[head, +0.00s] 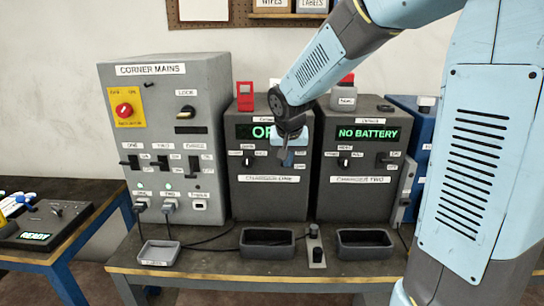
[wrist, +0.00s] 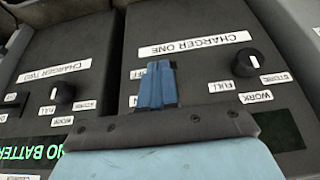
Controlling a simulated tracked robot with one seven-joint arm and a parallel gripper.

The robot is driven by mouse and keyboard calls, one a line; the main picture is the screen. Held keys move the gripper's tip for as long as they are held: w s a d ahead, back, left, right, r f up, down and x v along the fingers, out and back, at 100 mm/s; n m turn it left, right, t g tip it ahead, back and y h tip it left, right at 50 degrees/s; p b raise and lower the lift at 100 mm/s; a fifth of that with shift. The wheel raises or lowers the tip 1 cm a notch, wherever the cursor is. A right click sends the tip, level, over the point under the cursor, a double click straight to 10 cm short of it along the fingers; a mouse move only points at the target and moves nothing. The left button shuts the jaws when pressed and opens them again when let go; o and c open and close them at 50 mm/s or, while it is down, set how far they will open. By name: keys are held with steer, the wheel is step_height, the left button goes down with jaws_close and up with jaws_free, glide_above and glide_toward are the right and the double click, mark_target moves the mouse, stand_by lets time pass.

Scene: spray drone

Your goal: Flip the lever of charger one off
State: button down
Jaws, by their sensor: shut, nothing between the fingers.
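Charger one (head: 268,192) is a dark grey box on the bench, its green display (head: 261,132) partly covered by my arm and showing letters that begin "OF". My gripper (head: 287,160) is shut and empty in front of the right half of its panel. In the wrist view the blue fingers (wrist: 157,84) are together and point toward the "CHARGER ONE" label (wrist: 195,44). Small labels (wrist: 138,74) show beside the fingers. Charger one's lever is hidden behind my gripper, so I cannot tell its position or whether I touch it. Charger one's round knob (wrist: 247,62) is clear of the fingers.
Charger two (head: 360,195) stands close on the right, reading "NO BATTERY", with its own lever (head: 385,160). The corner mains cabinet (head: 170,100) stands left. Trays (head: 267,242) and a small switch box (head: 316,250) lie in front. A red block (head: 245,96) tops charger one.

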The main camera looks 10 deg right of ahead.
steer(key=shift+s+a+f, duration=0.1)
steer(key=shift+s+f, duration=0.05)
steer(key=shift+f, duration=0.4)
steer(key=shift+s+a+f, duration=0.1)
steer(key=shift+s+f, duration=0.05)
steer(key=shift+f, duration=0.35)
steer(key=shift+r, duration=0.8)
steer(key=s+a+r, duration=0.2)
steer(key=s+r, duration=0.5)
steer(key=s, duration=0.4)
steer(key=shift+s, duration=0.4)
